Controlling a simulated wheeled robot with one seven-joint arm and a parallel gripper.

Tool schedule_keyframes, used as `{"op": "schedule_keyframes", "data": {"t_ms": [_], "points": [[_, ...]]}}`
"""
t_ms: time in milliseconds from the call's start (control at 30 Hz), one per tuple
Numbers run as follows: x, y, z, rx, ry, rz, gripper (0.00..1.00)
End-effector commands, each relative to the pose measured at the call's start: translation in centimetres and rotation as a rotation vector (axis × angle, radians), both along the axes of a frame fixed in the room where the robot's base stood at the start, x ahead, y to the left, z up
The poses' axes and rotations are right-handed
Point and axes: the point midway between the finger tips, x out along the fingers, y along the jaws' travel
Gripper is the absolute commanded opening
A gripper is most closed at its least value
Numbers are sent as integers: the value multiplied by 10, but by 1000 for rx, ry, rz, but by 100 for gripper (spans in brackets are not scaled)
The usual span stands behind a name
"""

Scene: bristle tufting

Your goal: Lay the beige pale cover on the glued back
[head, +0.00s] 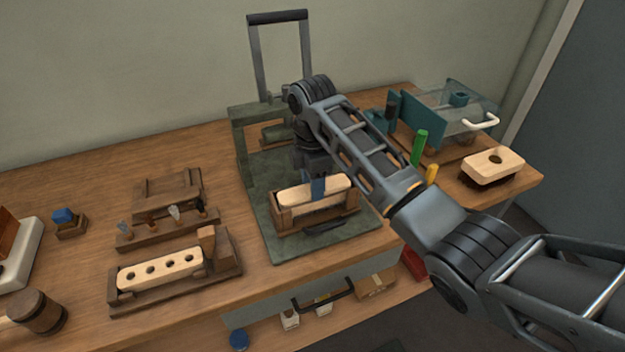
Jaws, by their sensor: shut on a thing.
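A beige pale cover (295,196) is level at the wooden cradle (290,222) on the green press base. My gripper (318,188) points down over its right half, with its blue fingers shut on it. The glued back is not seen apart; whatever lies under the cover is hidden by it and by the cradle's front wall. I cannot tell whether the cover touches what is beneath.
The press frame with its tall lever (278,18) stands behind my gripper. A pale block with holes (160,270) lies in a fixture at left. A brush with a holed back (492,165) sits at right, near a clear-covered teal machine (450,108). A green cylinder (419,147) stands beside my arm.

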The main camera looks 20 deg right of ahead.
Motion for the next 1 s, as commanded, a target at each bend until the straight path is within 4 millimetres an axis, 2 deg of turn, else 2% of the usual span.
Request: {"op": "schedule_keyframes", "data": {"t_ms": [1000], "points": [[0,0,-7,0,0,0,18]]}}
